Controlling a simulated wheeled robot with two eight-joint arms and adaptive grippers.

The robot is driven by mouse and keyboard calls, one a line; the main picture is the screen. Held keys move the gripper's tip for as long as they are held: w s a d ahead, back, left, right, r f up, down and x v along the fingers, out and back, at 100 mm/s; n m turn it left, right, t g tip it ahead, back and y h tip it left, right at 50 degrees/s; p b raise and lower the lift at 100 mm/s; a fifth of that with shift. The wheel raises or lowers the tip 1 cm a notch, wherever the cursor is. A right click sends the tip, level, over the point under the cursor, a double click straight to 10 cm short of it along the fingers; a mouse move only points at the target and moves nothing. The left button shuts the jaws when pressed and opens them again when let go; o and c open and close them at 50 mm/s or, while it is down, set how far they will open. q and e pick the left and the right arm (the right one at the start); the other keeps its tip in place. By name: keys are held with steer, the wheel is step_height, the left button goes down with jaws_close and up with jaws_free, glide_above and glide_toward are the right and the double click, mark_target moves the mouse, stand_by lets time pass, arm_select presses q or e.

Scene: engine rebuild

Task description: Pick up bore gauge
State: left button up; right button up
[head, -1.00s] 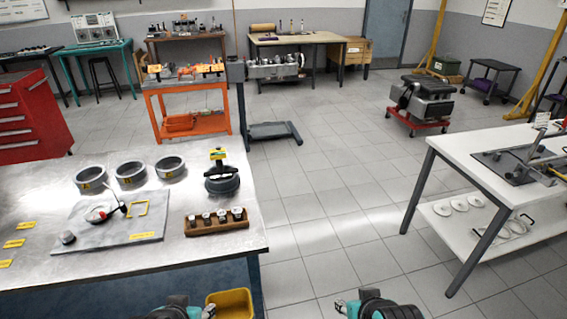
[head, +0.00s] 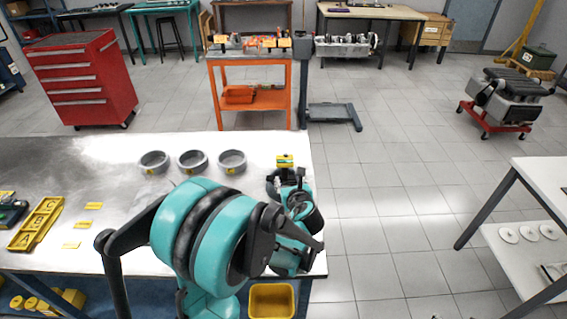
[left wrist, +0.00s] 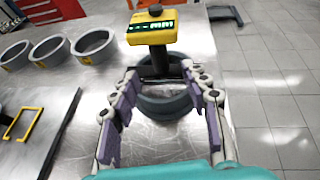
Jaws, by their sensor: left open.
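The bore gauge, with a yellow head and small dark display (left wrist: 150,28), stands upright on a dark stem in a dark grey ring (left wrist: 165,102) in the left wrist view. In the head view its yellow top (head: 285,160) shows at the table's right side, just beyond my left gripper. My left gripper (left wrist: 158,72) is open, its two purple-padded fingers on either side of the stem and below the head. I cannot tell whether they touch it. In the head view my left arm hides most of the gauge's ring. My right gripper is not in view.
Three grey metal rings (head: 192,161) stand on the steel table (head: 100,165) left of the gauge. A yellow bin (head: 272,301) is at the table's front right. Yellow trays (head: 38,222) lie at the left. Open floor lies right of the table.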

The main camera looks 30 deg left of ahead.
mark_target(285, 174)
arm_select(q)
steer(key=shift+w+a+f+m, duration=0.2)
steer(key=shift+w+a+m, duration=0.1)
steer(key=shift+w+a, duration=0.15)
steer(key=b+x, duration=0.2)
steer(key=x, duration=0.4)
steer(key=shift+w+a+f+b, duration=0.1)
steer(key=shift+w+f+b, duration=0.15)
steer(key=shift+b, duration=0.1)
steer(key=shift+s+r, duration=0.1)
steer(key=shift+r, duration=0.1)
steer(key=shift+c, duration=0.2)
jaws_close()
